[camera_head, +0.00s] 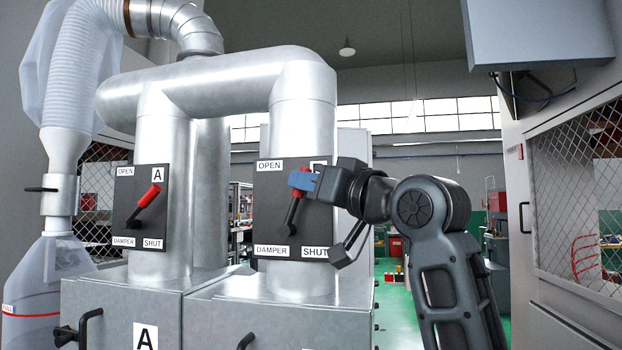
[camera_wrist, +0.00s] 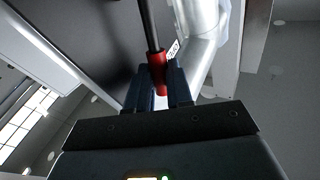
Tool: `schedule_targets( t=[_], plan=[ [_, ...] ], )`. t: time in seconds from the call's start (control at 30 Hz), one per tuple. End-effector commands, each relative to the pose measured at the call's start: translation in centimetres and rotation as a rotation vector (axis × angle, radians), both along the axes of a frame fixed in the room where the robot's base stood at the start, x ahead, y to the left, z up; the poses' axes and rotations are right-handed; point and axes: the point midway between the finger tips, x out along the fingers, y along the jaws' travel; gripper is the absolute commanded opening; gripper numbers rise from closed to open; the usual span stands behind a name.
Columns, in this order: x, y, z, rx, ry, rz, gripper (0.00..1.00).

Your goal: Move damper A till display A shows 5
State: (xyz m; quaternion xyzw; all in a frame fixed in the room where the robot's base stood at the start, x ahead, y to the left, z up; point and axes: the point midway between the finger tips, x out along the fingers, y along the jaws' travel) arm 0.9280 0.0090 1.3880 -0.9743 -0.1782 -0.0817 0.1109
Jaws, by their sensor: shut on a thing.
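Damper A is the left black panel (camera_head: 124,205), marked A, OPEN, DAMPER and SHUT. Its red-handled lever (camera_head: 149,196) tilts to the upper right, with nothing touching it. The right black damper panel (camera_head: 269,215) has its own lever (camera_head: 291,218); its letter is mostly hidden behind my gripper. My gripper (camera_head: 304,183) is at this right lever, shut on its red handle (camera_head: 297,193). In the wrist view the red handle (camera_wrist: 158,78) sits between the two fingers (camera_wrist: 157,92). Display A and its reading are not visible.
Silver ducts (camera_head: 220,78) rise behind both panels. Grey cabinets (camera_head: 120,305) stand below, the left one marked A (camera_head: 146,338). A grey box (camera_head: 538,35) hangs at upper right, above a mesh-panelled wall (camera_head: 575,185). Open space lies between the panels.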

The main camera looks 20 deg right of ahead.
Motion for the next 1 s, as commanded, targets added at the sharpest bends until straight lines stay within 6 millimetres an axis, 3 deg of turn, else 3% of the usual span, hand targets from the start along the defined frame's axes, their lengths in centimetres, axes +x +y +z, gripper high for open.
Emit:
schedule_targets(
  t=[0.13,0.17,0.27,0.57,1.0],
  plan=[
    [0.0,0.0,0.0,0.0,-0.001,0.0,0.0],
    [0.0,0.0,0.0,0.0,-0.001,-0.001,0.24],
    [0.0,0.0,0.0,0.0,-0.001,-0.001,0.32],
    [-0.4,-0.2,-0.1,0.001,-0.003,-0.001,0.32],
    [-6.3,-2.3,-1.4,0.001,-0.002,-0.002,0.32]
  ],
)
